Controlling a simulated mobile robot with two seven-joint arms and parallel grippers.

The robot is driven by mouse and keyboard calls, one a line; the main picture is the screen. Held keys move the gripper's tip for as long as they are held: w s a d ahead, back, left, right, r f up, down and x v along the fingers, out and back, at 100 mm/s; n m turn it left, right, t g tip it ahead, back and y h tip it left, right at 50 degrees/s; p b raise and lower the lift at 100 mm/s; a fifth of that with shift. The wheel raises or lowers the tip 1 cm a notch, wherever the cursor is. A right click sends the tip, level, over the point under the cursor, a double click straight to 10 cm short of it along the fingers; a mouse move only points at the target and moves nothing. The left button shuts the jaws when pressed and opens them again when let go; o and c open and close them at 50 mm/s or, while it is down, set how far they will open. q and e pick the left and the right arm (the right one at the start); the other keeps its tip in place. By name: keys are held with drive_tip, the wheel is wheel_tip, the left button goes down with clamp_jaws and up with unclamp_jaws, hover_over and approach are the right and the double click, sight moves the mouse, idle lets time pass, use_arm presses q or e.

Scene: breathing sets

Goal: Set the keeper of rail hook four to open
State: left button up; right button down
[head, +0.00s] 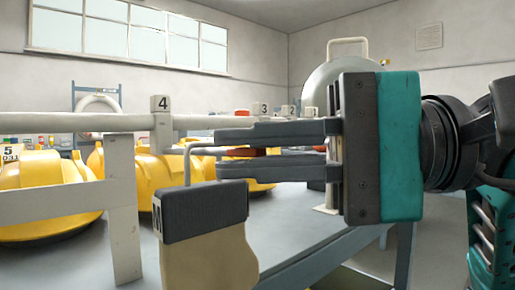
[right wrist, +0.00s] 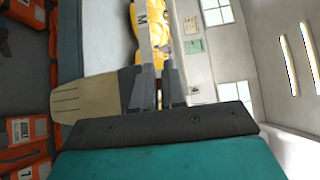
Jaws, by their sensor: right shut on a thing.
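The number 4 tag (head: 160,103) sits on the pale rail (head: 90,122), above a post block. A thin grey bent rod (head: 188,165) stands right of that block; whether it belongs to hook four I cannot tell. My right gripper (head: 218,152) reaches in from the right, its two dark fingers one above the other, shut on a small red piece (head: 247,152) that looks like a keeper. The fingers hide most of it, so its open or closed position cannot be told. The fingers also show in the right wrist view (right wrist: 159,75). My left gripper is not in view.
Yellow breathing sets (head: 45,195) stand on the grey table (head: 300,235) behind. A white post (head: 123,215) stands at left. Further tags, such as 3 (head: 263,108), line the rail.

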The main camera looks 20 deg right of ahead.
drive_tip(key=c, duration=1.3)
unclamp_jaws()
drive_tip(key=shift+o, duration=0.2)
drive_tip(key=shift+d, duration=0.1)
drive_tip(key=v, duration=1.2)
drive_tip(key=shift+s+d, duration=0.15)
drive_tip(key=shift+d, duration=0.15)
